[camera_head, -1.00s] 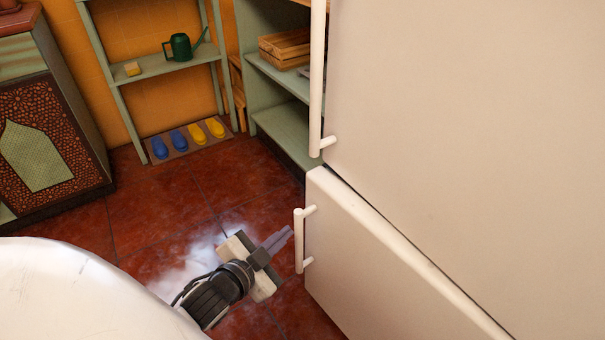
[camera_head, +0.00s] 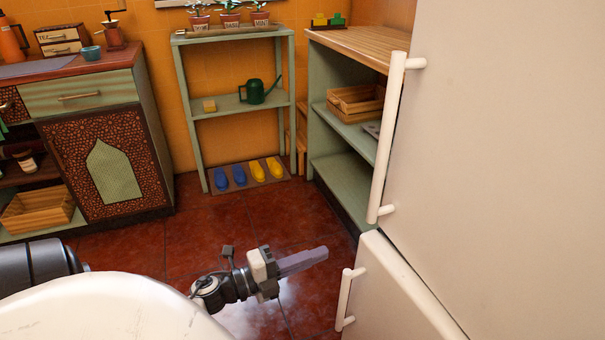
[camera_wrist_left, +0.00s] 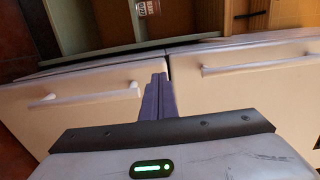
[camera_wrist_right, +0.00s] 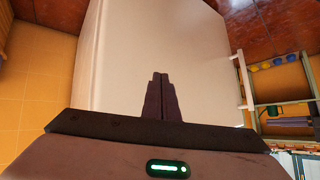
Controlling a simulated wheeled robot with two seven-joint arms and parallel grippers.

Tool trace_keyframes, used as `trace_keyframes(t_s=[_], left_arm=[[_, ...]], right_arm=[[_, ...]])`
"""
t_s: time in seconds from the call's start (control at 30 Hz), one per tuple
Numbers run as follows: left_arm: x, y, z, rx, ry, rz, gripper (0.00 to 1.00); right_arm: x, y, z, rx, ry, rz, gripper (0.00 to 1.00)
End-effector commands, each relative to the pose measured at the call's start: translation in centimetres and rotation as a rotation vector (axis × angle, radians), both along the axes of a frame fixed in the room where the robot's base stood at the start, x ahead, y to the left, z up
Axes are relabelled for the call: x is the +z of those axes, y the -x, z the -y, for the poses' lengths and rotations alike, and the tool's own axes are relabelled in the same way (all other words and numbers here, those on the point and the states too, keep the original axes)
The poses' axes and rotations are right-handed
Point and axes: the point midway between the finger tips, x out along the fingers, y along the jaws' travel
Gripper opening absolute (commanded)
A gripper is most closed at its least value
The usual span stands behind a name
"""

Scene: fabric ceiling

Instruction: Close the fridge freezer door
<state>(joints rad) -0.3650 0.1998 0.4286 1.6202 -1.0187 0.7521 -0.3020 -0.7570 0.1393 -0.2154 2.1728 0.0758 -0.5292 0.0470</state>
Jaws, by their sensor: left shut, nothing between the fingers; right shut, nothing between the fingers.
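The white fridge fills the right of the head view, with its upper door (camera_head: 500,150) above the freezer door (camera_head: 400,305). The freezer door's top edge shows, standing out a little past the upper door, so it looks slightly ajar. Its short handle (camera_head: 346,298) is at its left edge. My left gripper (camera_head: 326,253) is shut and empty, left of and above that handle in the picture. In the left wrist view its fingertips (camera_wrist_left: 157,78) overlap the seam beside the freezer door (camera_wrist_left: 70,115). My right gripper (camera_wrist_right: 158,76) is shut, before a broad white fridge surface (camera_wrist_right: 165,40).
A green cabinet with shelves (camera_head: 345,185) stands left of the fridge. A green rack (camera_head: 235,105) with a watering can (camera_head: 260,91) and shoes below stands at the back. A patterned cupboard (camera_head: 110,165) is at left. The red tiled floor (camera_head: 205,225) between is clear.

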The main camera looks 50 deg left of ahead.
Motion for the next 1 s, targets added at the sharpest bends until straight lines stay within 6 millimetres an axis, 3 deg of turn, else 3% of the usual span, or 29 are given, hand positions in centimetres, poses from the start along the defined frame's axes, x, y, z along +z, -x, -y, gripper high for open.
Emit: trace_keyframes(t_s=[0.2, 0.4, 1.0], left_arm=[[0.0, -4.5, 1.4, 0.000, 0.001, 0.003, 0.00], [0.0, -7.1, 2.3, 0.000, 0.002, 0.000, 0.00], [-0.2, -8.5, 2.2, -0.007, 0.001, 0.000, 0.00]], right_arm=[[-0.4, 0.0, -0.1, -0.003, -0.006, 0.001, 0.00], [-0.7, 0.2, -0.2, 0.002, -0.008, -0.014, 0.00], [-0.8, -0.4, -0.5, 0.010, -0.009, -0.012, 0.00]])
